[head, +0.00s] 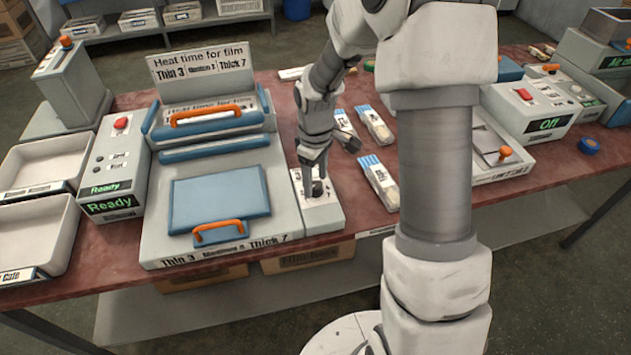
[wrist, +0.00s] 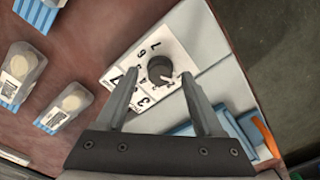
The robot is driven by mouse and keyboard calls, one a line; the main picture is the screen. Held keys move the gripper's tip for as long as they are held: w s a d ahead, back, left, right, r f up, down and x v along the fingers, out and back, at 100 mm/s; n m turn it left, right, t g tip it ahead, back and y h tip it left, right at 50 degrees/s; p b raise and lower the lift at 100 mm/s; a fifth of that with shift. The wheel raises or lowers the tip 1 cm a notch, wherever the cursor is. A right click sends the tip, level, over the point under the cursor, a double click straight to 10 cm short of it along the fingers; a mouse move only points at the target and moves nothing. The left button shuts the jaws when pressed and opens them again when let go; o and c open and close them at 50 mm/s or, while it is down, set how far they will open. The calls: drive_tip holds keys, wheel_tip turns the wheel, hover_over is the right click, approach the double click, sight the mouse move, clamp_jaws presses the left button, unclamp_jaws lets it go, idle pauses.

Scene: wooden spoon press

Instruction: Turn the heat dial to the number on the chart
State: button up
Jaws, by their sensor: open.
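The heat dial is a dark round knob on a white numbered plate (wrist: 150,50), on the small housing right of the press. The dial (wrist: 161,70) has a pale pointer mark toward the lower right in the wrist view; the number it points at cannot be read. A 7 and a 3 are legible on the plate. My gripper (wrist: 160,74) is open, pointing down, its fingers on either side of the dial with gaps visible; contact cannot be told. In the head view my gripper (head: 313,181) partly hides the dial. The chart (head: 200,62) behind the press reads Thin 3, a smaller Medium entry, Thick 7.
The press (head: 215,195) has a blue plate and orange handles. A control box (head: 112,170) showing Ready stands left of it. Several film packets (head: 378,180) lie right of the dial. Another box (head: 530,112) shows Off. White trays (head: 35,235) sit at left.

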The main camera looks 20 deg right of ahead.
drive_tip(key=shift+f, duration=0.4)
clamp_jaws()
idle(0.4)
